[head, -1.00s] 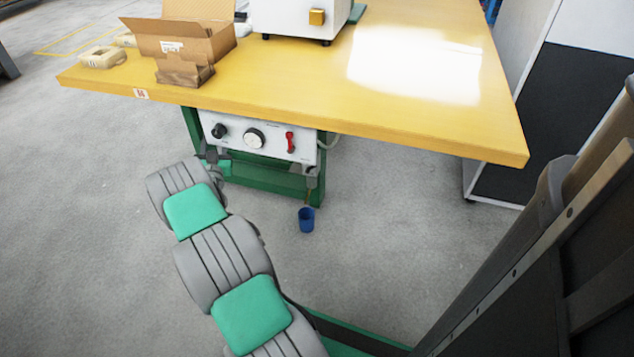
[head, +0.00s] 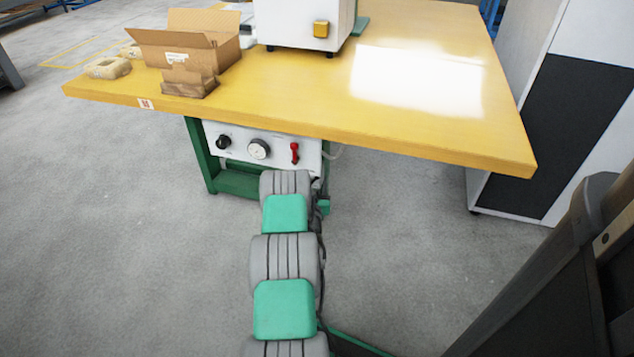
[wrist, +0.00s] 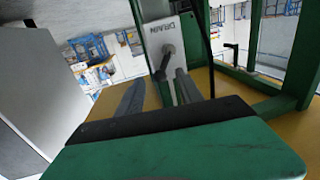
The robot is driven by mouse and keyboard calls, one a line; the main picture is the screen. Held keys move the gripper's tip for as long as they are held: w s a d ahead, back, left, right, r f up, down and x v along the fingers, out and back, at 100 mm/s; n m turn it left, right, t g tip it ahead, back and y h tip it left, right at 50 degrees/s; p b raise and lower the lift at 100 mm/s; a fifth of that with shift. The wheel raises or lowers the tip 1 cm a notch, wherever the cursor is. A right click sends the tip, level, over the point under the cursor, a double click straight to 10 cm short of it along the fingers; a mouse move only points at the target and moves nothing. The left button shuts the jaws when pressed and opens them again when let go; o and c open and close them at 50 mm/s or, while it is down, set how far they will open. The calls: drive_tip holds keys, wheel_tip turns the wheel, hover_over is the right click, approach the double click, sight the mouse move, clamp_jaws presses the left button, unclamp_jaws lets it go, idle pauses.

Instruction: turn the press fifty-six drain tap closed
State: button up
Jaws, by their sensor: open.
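The drain tap shows in the wrist view as a dark lever (wrist: 165,62) on a white plate marked DRAIN (wrist: 172,30). My gripper (wrist: 160,76) is open, its two grey fingers pointing toward the plate. In the picture the lever lies between the fingertips; I cannot tell whether either finger touches it. In the head view my arm covers the tap and my gripper, just below the right end of the white control panel (head: 240,147).
The panel under the yellow table (head: 420,125) carries a black knob (head: 223,142), a round dial (head: 259,149) and a red lever (head: 295,153). Green legs (head: 198,150) frame it. A cardboard box (head: 185,50) stands on top. A grey-white cabinet (head: 560,120) is at right; floor between is clear.

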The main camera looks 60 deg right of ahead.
drive_tip(key=shift+w+d, duration=0.2)
drive_tip(key=shift+d, duration=0.15)
drive_tip(key=shift+c, duration=0.4)
